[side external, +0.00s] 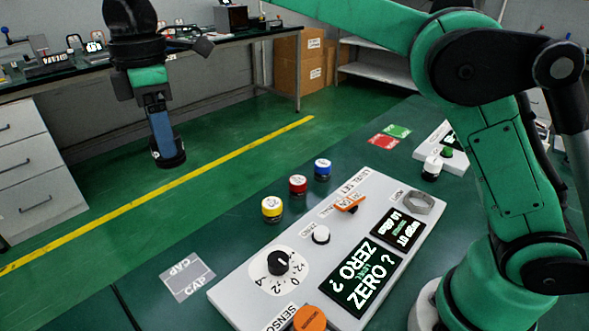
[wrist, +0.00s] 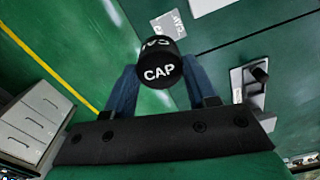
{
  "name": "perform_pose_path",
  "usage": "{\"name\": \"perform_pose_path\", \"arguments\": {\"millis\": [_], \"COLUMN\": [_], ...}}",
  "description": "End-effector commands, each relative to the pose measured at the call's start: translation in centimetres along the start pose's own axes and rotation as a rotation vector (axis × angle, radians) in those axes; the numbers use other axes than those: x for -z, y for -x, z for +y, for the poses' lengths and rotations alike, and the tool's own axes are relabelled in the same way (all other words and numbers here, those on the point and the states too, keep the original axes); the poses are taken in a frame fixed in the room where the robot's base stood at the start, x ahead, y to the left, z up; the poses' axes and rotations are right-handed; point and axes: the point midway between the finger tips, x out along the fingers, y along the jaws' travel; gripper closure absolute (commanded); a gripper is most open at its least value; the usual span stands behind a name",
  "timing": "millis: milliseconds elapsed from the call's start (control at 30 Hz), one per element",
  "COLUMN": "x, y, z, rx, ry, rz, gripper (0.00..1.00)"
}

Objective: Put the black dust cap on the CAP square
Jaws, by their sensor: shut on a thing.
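The black dust cap (wrist: 160,68), marked CAP in white, is held between the blue fingers of my gripper (wrist: 157,85) in the wrist view. In the side view my gripper (side external: 160,140) hangs at the upper left with the black cap (side external: 168,153) at its lower end, well above the surface below. The grey CAP square (side external: 188,279) lies flat on the green bench at the lower left and looks bare. In the wrist view the square (wrist: 165,25) shows just beyond the cap, partly hidden by it.
A white panel (side external: 235,295) with a knob, screens and an orange cap (side external: 310,319) stands right of the square. Yellow (side external: 271,209), red (side external: 298,187) and blue (side external: 322,169) capped pieces stand behind the panel. Bench around the square is clear.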

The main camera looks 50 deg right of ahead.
Motion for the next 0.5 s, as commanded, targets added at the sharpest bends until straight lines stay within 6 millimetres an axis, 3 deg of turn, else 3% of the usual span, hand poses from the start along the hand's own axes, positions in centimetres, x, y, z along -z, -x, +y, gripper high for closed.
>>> {"name": "perform_pose_path", "arguments": {"millis": [100,267,500], "x": [2.4,3.3,3.2], "y": [-0.4,-1.5,-6.3], "z": [-1.2,-1.7,-1.7], "rx": [0.0,0.0,0.0], "ry": [0.069,0.097,0.095], "rz": [0.0,0.0,0.0], "gripper": [0.99,0.99,0.99]}}
